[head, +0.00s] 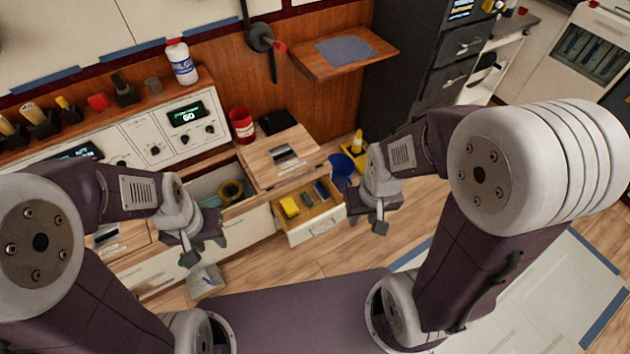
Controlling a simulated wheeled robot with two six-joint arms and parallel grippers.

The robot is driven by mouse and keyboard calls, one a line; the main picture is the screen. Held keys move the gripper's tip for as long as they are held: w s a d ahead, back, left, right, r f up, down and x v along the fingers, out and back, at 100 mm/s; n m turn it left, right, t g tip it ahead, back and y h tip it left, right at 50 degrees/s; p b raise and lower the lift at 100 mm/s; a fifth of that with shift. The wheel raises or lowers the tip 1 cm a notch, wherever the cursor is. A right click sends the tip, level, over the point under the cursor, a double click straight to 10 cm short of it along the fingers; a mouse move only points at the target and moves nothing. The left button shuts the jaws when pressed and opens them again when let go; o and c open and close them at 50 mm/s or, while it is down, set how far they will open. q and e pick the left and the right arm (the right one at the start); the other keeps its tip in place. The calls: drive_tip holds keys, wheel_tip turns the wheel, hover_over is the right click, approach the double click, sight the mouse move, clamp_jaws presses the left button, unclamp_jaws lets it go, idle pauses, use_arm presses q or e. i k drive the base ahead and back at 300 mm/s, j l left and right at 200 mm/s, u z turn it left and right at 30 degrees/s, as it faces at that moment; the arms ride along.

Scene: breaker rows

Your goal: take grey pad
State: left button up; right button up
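A flat grey-blue pad (346,50) lies on the small wooden wall shelf (310,68) at the upper middle of the head view. A small dark grey block (321,190) lies in the open drawer (316,230), beside a yellow block (289,207). My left gripper (205,249) is apparently open and empty, above the floor left of the drawer. My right gripper (378,222) is to the right of the drawer with nothing visible in it; its finger gap is not clear. Both are well below the shelf in the picture and apart from the pad.
A control panel (150,150) with knobs and displays runs along the left, with a white bottle (181,62) on its top ledge. A red can (241,126) stands behind the wooden counter. A dark cabinet (425,70) stands right of the shelf. A blue bin (342,168) is near my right gripper.

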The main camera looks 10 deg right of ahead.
sight(306, 197)
drive_tip(key=i+l+u, duration=0.2)
drive_tip(key=u, duration=0.15)
drive_tip(key=i+l+u, duration=0.15)
drive_tip(key=l+u, duration=0.25)
drive_tip(key=i+l+u, duration=0.15)
drive_tip(key=u, duration=0.2)
drive_tip(key=l, duration=0.1)
